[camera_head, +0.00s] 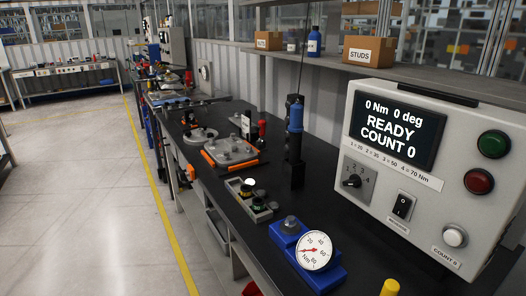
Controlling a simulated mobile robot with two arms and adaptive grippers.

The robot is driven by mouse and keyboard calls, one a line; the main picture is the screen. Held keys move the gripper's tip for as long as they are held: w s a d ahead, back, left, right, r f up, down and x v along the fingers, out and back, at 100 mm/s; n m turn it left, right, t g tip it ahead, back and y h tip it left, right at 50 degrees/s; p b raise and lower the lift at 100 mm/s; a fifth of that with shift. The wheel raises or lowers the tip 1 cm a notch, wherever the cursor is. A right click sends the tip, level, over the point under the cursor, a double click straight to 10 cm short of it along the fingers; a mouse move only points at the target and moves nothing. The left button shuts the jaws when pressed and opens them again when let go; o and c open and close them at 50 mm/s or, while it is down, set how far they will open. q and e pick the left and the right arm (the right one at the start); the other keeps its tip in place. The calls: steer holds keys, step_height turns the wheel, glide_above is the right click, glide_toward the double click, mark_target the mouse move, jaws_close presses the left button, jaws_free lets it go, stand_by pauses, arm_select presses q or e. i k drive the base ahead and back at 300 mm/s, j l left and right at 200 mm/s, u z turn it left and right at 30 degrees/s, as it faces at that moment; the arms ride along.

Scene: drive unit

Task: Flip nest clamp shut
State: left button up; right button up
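An orange-edged fixture (230,153) with a round grey metal part on it sits on the dark workbench, left of centre. A small orange piece (191,172) shows at the bench's front edge beside it. It may be the nest clamp's handle, but the clamp is too small to make out, and I cannot tell whether it is open or shut. Neither of my grippers is in view.
A grey controller (431,172) reading READY, COUNT 0 stands at right. A blue dial gauge (313,250), a small parts tray (250,203) and an upright blue-black tool (295,125) stand on the bench. The aisle floor (85,200) at left is clear.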

mark_target(262, 123)
steer(key=i+j, duration=0.25)
steer(key=i+j+z, duration=0.1)
steer(key=i+j, duration=0.15)
steer(key=j, duration=0.2)
steer(key=i+j, duration=0.45)
steer(key=j, duration=0.3)
steer(key=i+j+z, duration=0.1)
steer(key=i+j, duration=0.4)
steer(key=j, duration=0.25)
steer(key=i+j+z, duration=0.1)
steer(key=j, duration=0.25)
steer(key=i+j, duration=0.3)
steer(key=j+z, duration=0.05)
steer(key=j, duration=0.05)
